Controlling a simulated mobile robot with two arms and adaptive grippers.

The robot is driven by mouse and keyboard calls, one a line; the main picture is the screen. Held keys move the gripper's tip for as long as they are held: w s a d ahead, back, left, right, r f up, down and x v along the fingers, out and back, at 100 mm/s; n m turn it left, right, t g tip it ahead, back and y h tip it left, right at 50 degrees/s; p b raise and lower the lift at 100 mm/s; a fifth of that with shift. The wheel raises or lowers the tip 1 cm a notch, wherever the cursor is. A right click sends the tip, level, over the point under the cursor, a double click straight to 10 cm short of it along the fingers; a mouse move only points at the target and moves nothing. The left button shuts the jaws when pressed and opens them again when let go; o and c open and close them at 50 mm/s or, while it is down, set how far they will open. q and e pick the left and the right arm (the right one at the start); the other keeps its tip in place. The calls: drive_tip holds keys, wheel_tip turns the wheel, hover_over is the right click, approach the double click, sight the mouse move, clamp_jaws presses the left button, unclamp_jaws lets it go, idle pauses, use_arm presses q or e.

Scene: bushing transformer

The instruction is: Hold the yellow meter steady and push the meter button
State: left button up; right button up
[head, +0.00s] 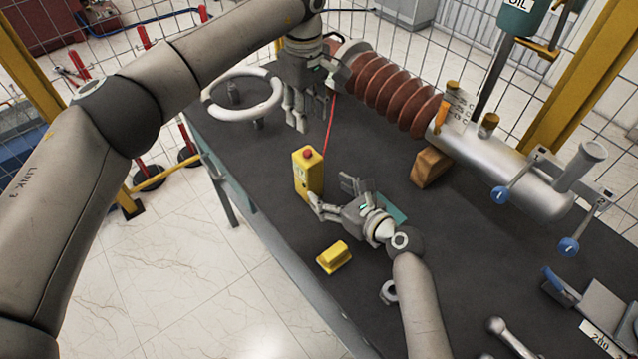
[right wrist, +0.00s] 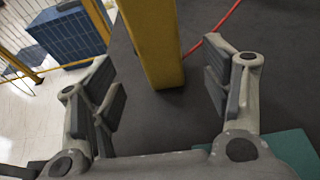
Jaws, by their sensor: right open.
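The yellow meter (head: 308,176) stands upright on the dark table, with a red button (head: 308,153) on its top. My right gripper (head: 331,194) is open beside it, close to its lower right side. In the right wrist view the yellow meter (right wrist: 152,40) is ahead, between the two spread fingers (right wrist: 165,88), with visible gaps on both sides. The button is outside that view. My left gripper (head: 308,112) hangs above and behind the meter, apart from the button, fingers pointing down. Whether its fingers are open or shut is unclear.
A yellow block (head: 334,257) and a nut (head: 388,292) lie near the front edge. A white ring (head: 217,112) is at the back left. The bushing (head: 385,90) with brown ribs lies behind on a wooden support (head: 430,167). A red cable (head: 329,128) runs behind the meter.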

sight(309, 178)
drive_tip(key=x, duration=0.9)
drive_tip(key=shift+w+a+f, duration=0.1)
use_arm(q)
drive_tip(key=shift+c, duration=0.4)
use_arm(e)
drive_tip(key=c, duration=1.3)
use_arm(q)
clamp_jaws()
use_arm(e)
drive_tip(key=shift+c, duration=0.2)
use_arm(q)
drive_tip(key=shift+f, duration=0.1)
